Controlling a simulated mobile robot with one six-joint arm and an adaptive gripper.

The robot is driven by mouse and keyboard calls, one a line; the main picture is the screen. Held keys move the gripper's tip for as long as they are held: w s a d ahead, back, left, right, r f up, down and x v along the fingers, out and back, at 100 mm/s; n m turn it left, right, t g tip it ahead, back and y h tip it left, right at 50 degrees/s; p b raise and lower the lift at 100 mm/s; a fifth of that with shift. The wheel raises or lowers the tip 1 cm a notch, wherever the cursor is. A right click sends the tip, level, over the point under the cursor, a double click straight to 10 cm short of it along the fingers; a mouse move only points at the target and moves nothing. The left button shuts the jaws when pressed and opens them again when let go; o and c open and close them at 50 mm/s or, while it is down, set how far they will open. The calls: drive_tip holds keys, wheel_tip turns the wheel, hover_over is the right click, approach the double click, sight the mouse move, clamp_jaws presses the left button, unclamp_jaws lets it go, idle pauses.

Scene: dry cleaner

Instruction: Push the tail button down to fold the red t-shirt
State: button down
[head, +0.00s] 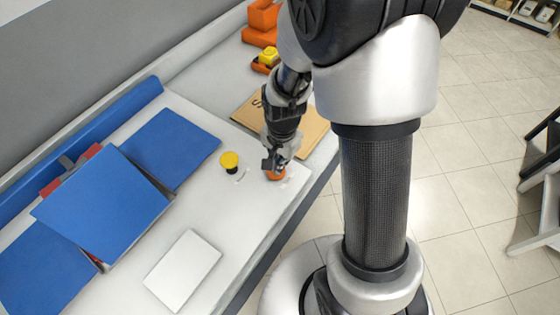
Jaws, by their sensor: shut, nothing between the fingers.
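Red cloth, apparently the red t-shirt (90,152), shows only as small patches at the edges of a blue folding panel (102,205), which looks raised and covers most of it. Two more blue panels lie beside it, one at the upper right (170,148) and one at the lower left (48,270). A yellow button (230,161) with a dark base stands on the white table. An orange-red button (277,174) sits right of it. My gripper (274,167) is shut, pointing down at the orange-red button and partly hiding it; contact cannot be told. No label tells which is the tail button.
A white flat plate (182,270) lies near the table's front edge. A brown cardboard piece (310,132) lies behind my gripper. Orange objects (262,35) and a yellow-and-orange item (268,57) stand at the back. Shelves and a dark-and-white chair-like item (540,210) are at right.

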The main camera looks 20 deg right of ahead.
idle(0.8)
wheel_tip(320, 180, up, 14)
drive_tip(key=p, duration=0.6)
drive_tip(key=shift+s+p, duration=0.4)
drive_tip(key=shift+r, duration=0.1)
wheel_tip(320, 180, up, 6)
drive_tip(key=n+t, duration=0.1)
drive_tip(key=n, duration=0.1)
hover_over(283, 181)
drive_tip(key=s+r+n+t, duration=0.1)
drive_tip(key=s+r+n, duration=0.3)
drive_tip(key=s, duration=0.3)
drive_tip(key=s+a+r+n+t, duration=0.1)
drive_tip(key=s+r+n, duration=0.3)
drive_tip(key=s+r, duration=0.1)
drive_tip(key=shift+s+a+r+n+t+b, duration=0.15)
drive_tip(key=shift+s+r+n+t+b, duration=0.2)
drive_tip(key=shift+s, duration=0.55)
drive_tip(key=shift+a, duration=0.1)
